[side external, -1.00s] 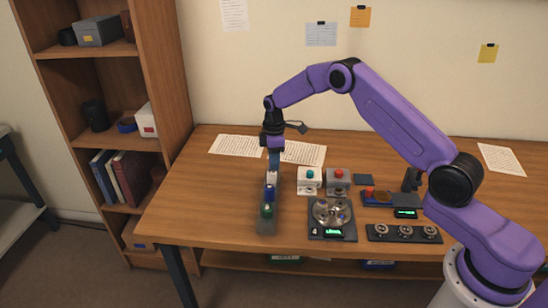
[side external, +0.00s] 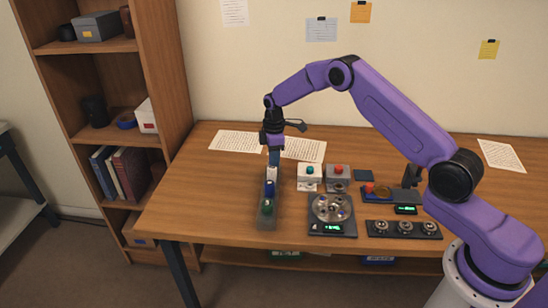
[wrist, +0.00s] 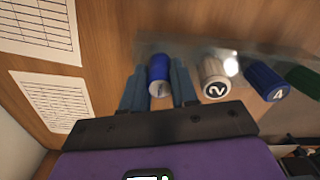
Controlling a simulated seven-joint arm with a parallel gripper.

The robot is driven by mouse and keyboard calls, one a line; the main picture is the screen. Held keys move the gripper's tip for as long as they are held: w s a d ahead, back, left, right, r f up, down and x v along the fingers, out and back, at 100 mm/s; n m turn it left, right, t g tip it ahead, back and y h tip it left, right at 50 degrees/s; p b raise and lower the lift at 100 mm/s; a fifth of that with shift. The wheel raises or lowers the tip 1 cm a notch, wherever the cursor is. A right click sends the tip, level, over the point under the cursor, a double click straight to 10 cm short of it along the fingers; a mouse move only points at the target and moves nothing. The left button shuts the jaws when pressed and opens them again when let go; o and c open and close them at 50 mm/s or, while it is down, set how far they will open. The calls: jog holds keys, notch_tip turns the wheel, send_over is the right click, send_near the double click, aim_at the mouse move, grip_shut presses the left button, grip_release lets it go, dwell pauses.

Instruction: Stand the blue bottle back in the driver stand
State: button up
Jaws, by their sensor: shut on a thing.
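My gripper (wrist: 158,90) is shut on a blue bottle (wrist: 159,70), with one finger on each side of it. In the side view my gripper (side external: 274,160) points down at the far end of the driver stand (side external: 266,223), and the held bottle is hard to make out. The stand is a grey, long rack, also in the wrist view (wrist: 150,48). The held bottle is over its end; I cannot tell whether it is seated. Beside it stand a white bottle marked 2 (wrist: 213,75), another blue bottle marked 4 (wrist: 266,81) and a green bottle (wrist: 303,80).
Right of the stand are a white box with a teal button (side external: 310,176), a grey box with a red button (side external: 339,175), a round metal tray (side external: 332,208) and a dark block with dials (side external: 404,230). Paper sheets (side external: 237,142) lie behind. The table's left front is clear.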

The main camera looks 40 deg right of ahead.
jog(key=shift+f, duration=0.35)
dwell(0.3)
jog(key=o, duration=1.5)
jog(key=shift+o, duration=0.2)
jog(key=shift+r, duration=3.5)
